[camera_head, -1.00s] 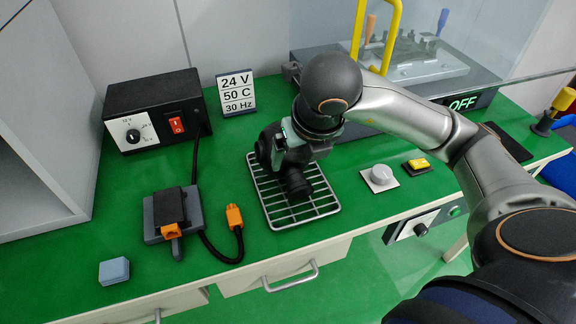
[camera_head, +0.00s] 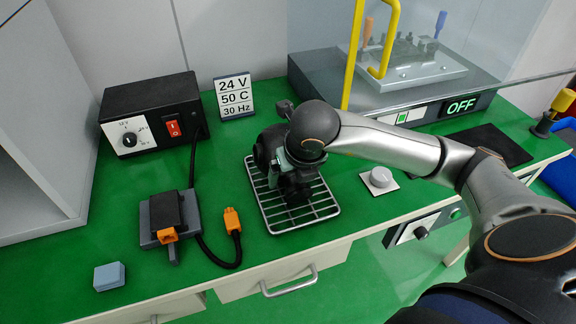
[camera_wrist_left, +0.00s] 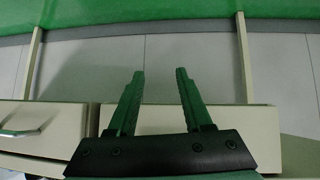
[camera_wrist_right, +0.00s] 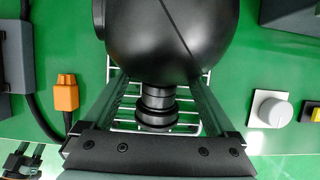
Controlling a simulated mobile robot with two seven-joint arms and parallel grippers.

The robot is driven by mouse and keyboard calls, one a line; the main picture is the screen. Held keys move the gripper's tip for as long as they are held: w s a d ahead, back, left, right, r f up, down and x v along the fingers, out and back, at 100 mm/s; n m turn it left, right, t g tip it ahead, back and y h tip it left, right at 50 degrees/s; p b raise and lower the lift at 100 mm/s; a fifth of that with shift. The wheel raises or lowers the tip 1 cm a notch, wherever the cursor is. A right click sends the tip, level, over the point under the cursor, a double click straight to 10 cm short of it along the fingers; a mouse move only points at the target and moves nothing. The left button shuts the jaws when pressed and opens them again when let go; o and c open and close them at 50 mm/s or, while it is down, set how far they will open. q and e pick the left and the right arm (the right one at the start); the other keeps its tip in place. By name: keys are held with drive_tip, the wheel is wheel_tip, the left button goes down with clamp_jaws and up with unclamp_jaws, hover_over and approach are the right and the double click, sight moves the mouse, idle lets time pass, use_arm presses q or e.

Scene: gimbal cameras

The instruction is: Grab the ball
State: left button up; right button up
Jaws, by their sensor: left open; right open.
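A large black ball (camera_wrist_right: 172,38) with a seam fills the top middle of the right wrist view. A dark ribbed stub (camera_wrist_right: 157,105) shows below it, above the wire rack (camera_wrist_right: 190,128). My right gripper (camera_wrist_right: 152,82) is open, with one finger on each side of the stub and the tips near the ball's lower edge; I cannot tell whether they touch. In the head view the right gripper (camera_head: 292,172) is over the rack and my wrist hides much of the black shape there. My left gripper (camera_wrist_left: 160,75) is open and empty in front of the drawers.
A black power box (camera_head: 152,115) and a sign (camera_head: 235,96) stand at the back left. A black holder (camera_head: 170,215), an orange plug (camera_head: 232,220) with its cable and a blue block (camera_head: 109,276) lie left of the rack. A grey knob (camera_head: 380,178) is right of it.

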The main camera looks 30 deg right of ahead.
clamp_jaws()
idle(0.6)
drive_tip(key=shift+r, duration=0.1)
